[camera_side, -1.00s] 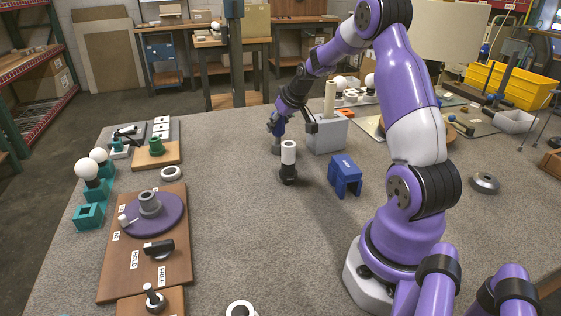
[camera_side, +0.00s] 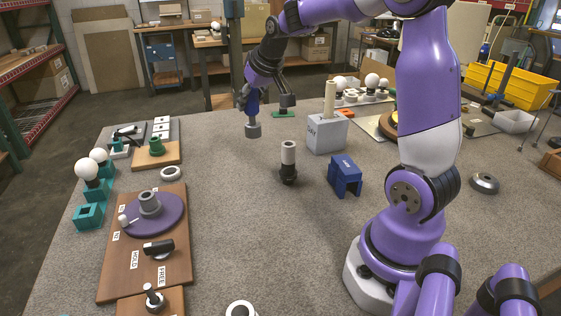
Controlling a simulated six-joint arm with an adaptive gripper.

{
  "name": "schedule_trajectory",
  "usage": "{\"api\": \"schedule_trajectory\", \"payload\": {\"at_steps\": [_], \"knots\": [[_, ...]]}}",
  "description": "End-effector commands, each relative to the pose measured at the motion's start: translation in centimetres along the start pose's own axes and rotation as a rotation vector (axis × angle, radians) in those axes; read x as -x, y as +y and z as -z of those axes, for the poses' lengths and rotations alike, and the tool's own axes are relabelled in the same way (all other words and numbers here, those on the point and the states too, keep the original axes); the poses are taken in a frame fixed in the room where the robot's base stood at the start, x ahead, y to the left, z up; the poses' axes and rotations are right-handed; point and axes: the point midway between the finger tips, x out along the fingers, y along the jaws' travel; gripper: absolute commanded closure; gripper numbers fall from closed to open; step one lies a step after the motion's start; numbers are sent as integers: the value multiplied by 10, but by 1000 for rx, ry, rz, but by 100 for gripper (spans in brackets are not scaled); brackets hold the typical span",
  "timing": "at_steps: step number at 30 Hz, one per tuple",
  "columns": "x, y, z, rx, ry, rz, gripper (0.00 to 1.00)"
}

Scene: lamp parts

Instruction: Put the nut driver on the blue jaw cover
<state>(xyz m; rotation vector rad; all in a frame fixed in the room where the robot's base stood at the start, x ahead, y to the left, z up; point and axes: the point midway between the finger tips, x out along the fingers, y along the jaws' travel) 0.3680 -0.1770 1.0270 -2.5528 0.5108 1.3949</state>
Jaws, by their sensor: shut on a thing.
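The nut driver (camera_side: 253,128) has a blue handle and a wide grey socket end. My gripper (camera_side: 248,97) is shut on its blue handle, at the back middle of the table. The driver hangs roughly upright with the socket end down, seemingly above the table surface. The blue jaw cover (camera_side: 345,176) stands on the table at right of centre, nearer the camera than my gripper. It is a blocky blue channel shape with a small label on top. The gripper's fingers are small and partly hidden around the handle.
A dark and white cylindrical part (camera_side: 288,163) stands between the driver and the jaw cover. A grey box (camera_side: 327,134) holds a pale upright cylinder behind the cover.

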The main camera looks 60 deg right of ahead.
Motion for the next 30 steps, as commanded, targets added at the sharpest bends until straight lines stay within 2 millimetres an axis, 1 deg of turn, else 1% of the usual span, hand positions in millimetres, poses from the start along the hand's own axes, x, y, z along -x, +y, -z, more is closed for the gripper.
{"api": "schedule_trajectory", "payload": {"at_steps": [2, 4, 5, 8, 9, 11, 12, 15, 18, 21, 23, 25, 30], "knots": [[7, -2, -1, -28, 3, -18, 100], [15, 7, -6, -93, 4, -61, 100], [19, 13, -9, -134, 5, -87, 100], [38, 39, -25, -313, 11, -202, 100], [48, 51, -34, -398, 13, -257, 100], [63, 67, -49, -530, 14, -342, 100], [74, 77, -60, -615, 16, -398, 100], [100, 96, -86, -813, 17, -528, 100], [121, 108, -109, -970, 18, -632, 100], [135, 114, -126, -1075, 17, -705, 100], [140, 116, -133, -1118, 16, -734, 100], [140, 117, -140, -1145, 15, -757, 100], [118, 118, -158, -1158, 13, -770, 100]]}}
